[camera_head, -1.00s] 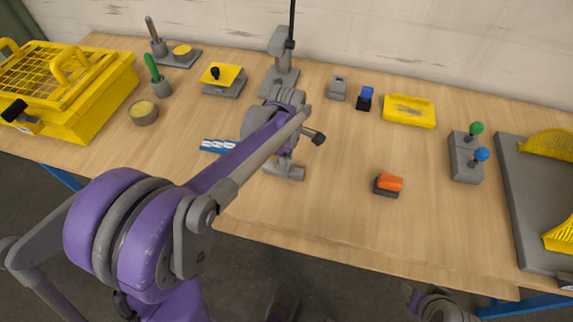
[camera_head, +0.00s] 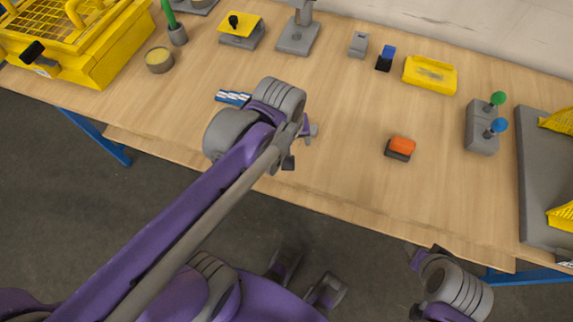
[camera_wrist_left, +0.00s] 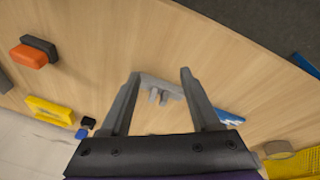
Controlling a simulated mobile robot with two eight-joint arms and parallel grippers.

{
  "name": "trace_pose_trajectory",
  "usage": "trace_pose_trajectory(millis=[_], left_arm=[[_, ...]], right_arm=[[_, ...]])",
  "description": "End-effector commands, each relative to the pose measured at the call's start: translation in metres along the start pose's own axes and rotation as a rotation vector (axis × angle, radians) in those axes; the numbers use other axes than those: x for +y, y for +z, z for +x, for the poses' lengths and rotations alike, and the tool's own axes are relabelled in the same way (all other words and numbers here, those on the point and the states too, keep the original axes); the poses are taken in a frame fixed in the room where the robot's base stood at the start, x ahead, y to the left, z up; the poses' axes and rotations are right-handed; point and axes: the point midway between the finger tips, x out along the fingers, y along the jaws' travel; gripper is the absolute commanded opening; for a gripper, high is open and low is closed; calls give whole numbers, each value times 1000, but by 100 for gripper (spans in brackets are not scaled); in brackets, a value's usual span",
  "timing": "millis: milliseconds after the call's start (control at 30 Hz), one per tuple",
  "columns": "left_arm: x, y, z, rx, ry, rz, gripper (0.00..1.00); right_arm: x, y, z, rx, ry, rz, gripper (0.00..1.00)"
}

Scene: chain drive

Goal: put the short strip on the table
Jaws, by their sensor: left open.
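A blue and white strip (camera_head: 233,97) lies flat on the table, left of my left wrist in the head view. It is the only strip I can make out, and it also shows in the left wrist view (camera_wrist_left: 228,116), right of the fingers. My left gripper (camera_wrist_left: 160,75) points down at the table, open, with nothing held between its fingers. A grey piece with two short prongs (camera_wrist_left: 155,82) shows between the fingers in the wrist view; I cannot tell its height. In the head view my arm hides most of the gripper. My right arm's end shows at bottom right, its fingers unclear.
The table (camera_head: 345,180) is clear at its front middle. An orange-topped block (camera_head: 401,145), yellow tray (camera_head: 430,76) and grey box with green and blue knobs (camera_head: 482,130) stand to the right. A yellow crate (camera_head: 100,65) and round tin (camera_head: 159,62) stand left.

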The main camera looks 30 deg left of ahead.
Motion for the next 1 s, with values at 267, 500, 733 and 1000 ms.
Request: trace_pose_trajectory(millis=[267, 500, 733, 1000], left_arm=[[-30, 63, 23, 136, 70, 605, 63], [-33, 69, 26, 158, 73, 694, 63], [-33, 69, 26, 157, 73, 691, 63], [-33, 69, 26, 156, 73, 689, 63]], right_arm=[[0, 0, 0, 0, 0, 0, 50], [0, 0, 0, 0, 0, 0, 50], [0, 0, 0, 0, 0, 0, 50], [0, 0, 0, 0, 0, 0, 50]])
